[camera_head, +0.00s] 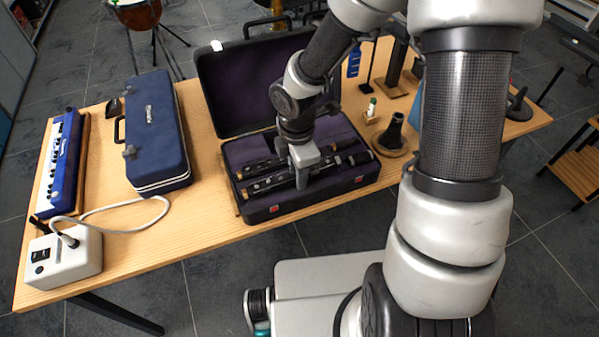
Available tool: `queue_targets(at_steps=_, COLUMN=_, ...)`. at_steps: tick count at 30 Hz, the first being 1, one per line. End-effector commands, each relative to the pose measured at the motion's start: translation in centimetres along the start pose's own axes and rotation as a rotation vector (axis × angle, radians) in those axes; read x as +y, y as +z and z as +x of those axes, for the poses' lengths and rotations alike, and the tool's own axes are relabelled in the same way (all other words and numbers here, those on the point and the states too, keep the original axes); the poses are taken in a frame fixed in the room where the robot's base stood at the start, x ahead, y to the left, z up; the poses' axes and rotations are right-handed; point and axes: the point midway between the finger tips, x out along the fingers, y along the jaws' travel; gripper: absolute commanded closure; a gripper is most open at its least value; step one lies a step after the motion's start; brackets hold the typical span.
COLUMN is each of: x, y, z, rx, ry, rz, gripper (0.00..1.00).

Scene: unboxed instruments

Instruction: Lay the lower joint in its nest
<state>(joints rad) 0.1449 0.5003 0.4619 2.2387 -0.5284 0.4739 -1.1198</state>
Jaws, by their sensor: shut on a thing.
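The open instrument case (291,211) lies on the wooden table, its purple-lined lid (235,85) raised at the back. My gripper (301,180) points down into the case and is shut on a long black joint with silver keys, which I take for the lower joint (268,184). The joint lies lengthwise along the front of the case, its right part reaching past the fingers. Whether it rests in its nest or is held just above is hard to tell. Another dark joint (258,168) lies behind it in the case. My fingers hide the held joint's middle.
A bell (392,132) stands on a round wooden base right of the case. A small tube (371,106) and dark stands are behind it. A closed blue case (155,135), a blue keyboard (62,165) and a white box (65,258) with a cable are at left.

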Motion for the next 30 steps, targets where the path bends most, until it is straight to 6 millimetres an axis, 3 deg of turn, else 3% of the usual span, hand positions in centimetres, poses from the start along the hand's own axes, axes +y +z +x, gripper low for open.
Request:
queue_targets(at_steps=1, x=-1.5, y=0.6, z=4.6, rx=0.022, ry=-0.035, rz=0.008, gripper=1.0)
queue_targets(at_steps=10, x=-1.5, y=0.7, z=5.2, rx=0.022, ry=-0.035, rz=0.008, gripper=1.0)
queue_targets(at_steps=11, x=-1.5, y=0.7, z=5.0, rx=0.022, ry=-0.034, rz=0.008, gripper=0.7)
queue_targets(at_steps=12, x=-1.5, y=0.7, z=5.0, rx=0.022, ry=-0.035, rz=0.008, gripper=0.63)
queue_targets(at_steps=14, x=-1.5, y=0.7, z=5.1, rx=0.022, ry=-0.035, rz=0.008, gripper=0.53)
queue_targets(at_steps=18, x=-1.5, y=0.7, z=5.1, rx=0.022, ry=-0.035, rz=0.007, gripper=0.53)
queue_targets(at_steps=23, x=-1.4, y=0.6, z=4.0, rx=0.021, ry=-0.03, rz=0.008, gripper=0.53)
queue_targets(at_steps=30, x=-1.5, y=0.6, z=-1.2, rx=0.012, ry=-0.01, rz=0.009, gripper=0.53)
